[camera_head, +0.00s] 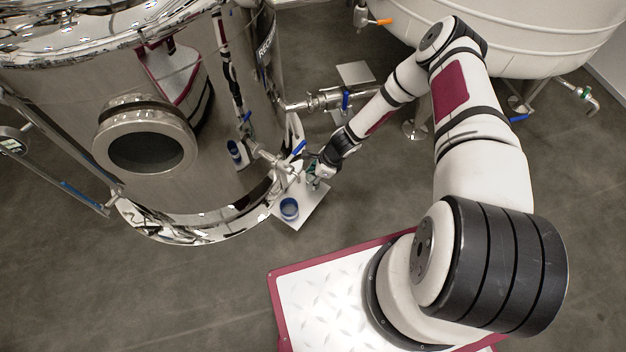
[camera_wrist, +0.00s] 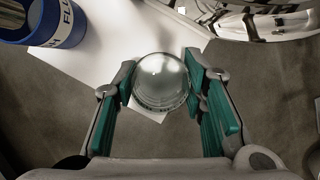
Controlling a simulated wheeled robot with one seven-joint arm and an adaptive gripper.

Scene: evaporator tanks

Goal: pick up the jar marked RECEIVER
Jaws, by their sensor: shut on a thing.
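My gripper (camera_head: 315,176) is beside the big steel tank, low near its outlet valve. In the wrist view its teal-padded fingers (camera_wrist: 161,85) are shut on a clear, round-topped jar (camera_wrist: 160,82), which sits between the pads. In the head view the gripper mostly hides the jar.
A blue-banded jar (camera_wrist: 50,20) with partly readable lettering, "FLU", stands on the white plate, also in the head view (camera_head: 289,208). The steel tank (camera_head: 215,130) and its valve pipe (camera_head: 268,157) are close to the gripper. Open floor (camera_head: 385,195) lies to the right.

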